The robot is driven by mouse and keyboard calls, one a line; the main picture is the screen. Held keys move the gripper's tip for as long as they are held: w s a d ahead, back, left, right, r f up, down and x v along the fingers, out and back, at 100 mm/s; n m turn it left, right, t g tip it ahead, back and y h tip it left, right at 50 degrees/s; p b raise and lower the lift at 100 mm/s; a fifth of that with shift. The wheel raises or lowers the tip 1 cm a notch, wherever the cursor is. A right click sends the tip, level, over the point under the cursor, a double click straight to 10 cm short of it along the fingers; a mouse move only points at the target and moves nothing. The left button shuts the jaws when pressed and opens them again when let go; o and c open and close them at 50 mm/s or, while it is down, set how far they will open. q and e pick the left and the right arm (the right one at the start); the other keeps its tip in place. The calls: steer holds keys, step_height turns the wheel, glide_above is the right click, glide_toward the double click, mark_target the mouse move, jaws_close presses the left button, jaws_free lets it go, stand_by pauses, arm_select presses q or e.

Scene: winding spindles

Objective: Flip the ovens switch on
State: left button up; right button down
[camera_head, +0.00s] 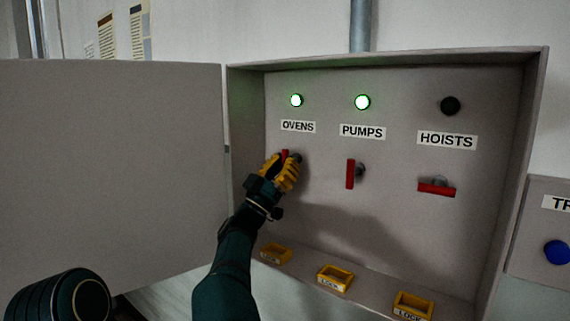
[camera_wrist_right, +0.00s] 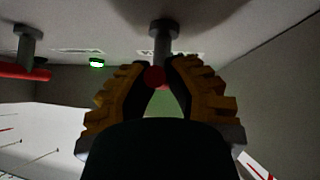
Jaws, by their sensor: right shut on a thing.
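The ovens switch (camera_head: 285,154) is a red handle on a grey shaft under the OVENS label (camera_head: 298,126). Its handle appears upright, but my fingers hide most of it. The green lamp (camera_head: 296,100) above it is lit. My right gripper (camera_head: 287,168) is shut on the ovens switch. In the right wrist view, my right gripper's yellow fingers (camera_wrist_right: 157,85) close around the red handle (camera_wrist_right: 154,76), seen end-on below its grey shaft (camera_wrist_right: 163,40). My left gripper is not in view.
The pumps switch (camera_head: 351,174) is upright under a lit green lamp (camera_head: 362,102). The hoists switch (camera_head: 437,188) lies level under a dark lamp (camera_head: 450,106). Several yellow lock pieces (camera_head: 335,279) sit along the box's bottom. The open box door (camera_head: 110,170) fills the left.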

steer(key=c, duration=0.9)
jaws_free()
steer(key=shift+r, duration=0.15)
steer(key=shift+c, duration=0.2)
steer(key=shift+f, duration=0.2)
steer(key=shift+s+a+f, duration=0.2)
steer(key=shift+a, duration=0.05)
steer(key=v, duration=1.1)
steer(key=shift+f, duration=0.1)
